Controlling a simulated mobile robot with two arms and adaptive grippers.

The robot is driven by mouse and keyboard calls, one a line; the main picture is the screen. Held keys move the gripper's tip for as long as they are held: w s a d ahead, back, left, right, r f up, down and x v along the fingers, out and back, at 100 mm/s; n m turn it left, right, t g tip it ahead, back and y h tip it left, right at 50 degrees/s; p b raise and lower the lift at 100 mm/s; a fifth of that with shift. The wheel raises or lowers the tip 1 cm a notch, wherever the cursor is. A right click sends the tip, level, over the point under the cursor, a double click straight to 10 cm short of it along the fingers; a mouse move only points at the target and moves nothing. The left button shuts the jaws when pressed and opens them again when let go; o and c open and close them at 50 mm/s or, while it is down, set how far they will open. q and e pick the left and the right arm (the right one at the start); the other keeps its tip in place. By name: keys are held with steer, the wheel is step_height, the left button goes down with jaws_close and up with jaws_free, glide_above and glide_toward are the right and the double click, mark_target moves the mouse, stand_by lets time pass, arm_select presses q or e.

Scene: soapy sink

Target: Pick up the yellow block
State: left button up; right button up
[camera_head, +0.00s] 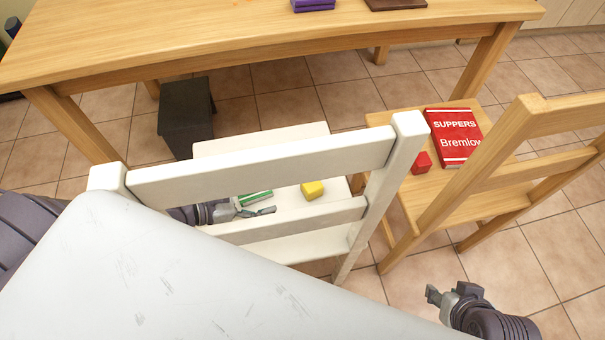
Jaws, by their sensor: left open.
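The yellow block (312,190) rests on the seat of the white chair (285,150), seen through the gap between the slats of its back. My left gripper (268,210) is also seen through that gap, low over the seat. It is open and empty, to the left of the yellow block and apart from it. The lower slat hides part of it. My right gripper (452,292) is at the lower right, over the floor, far from the block; its jaw opening is unclear.
A green and white item (256,197) lies beside my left gripper. A wooden chair (440,200) at right holds a red block (421,163) and a red book (454,136). A wooden table (200,40) and dark stool (186,117) stand behind. The white chair's slats are close obstacles.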

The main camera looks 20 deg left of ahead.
mark_target(304, 189)
arm_select(q)
steer(key=x, duration=0.6)
steer(key=d+x, duration=0.1)
steer(key=x, duration=0.2)
steer(key=shift+s+r, duration=0.2)
steer(key=shift+s, duration=0.05)
steer(key=x, duration=0.4)
steer(key=shift+w+d+f, duration=0.25)
steer(key=shift+w, duration=0.05)
steer(key=c, duration=1.2)
arm_select(e)
steer(key=shift+w, duration=0.15)
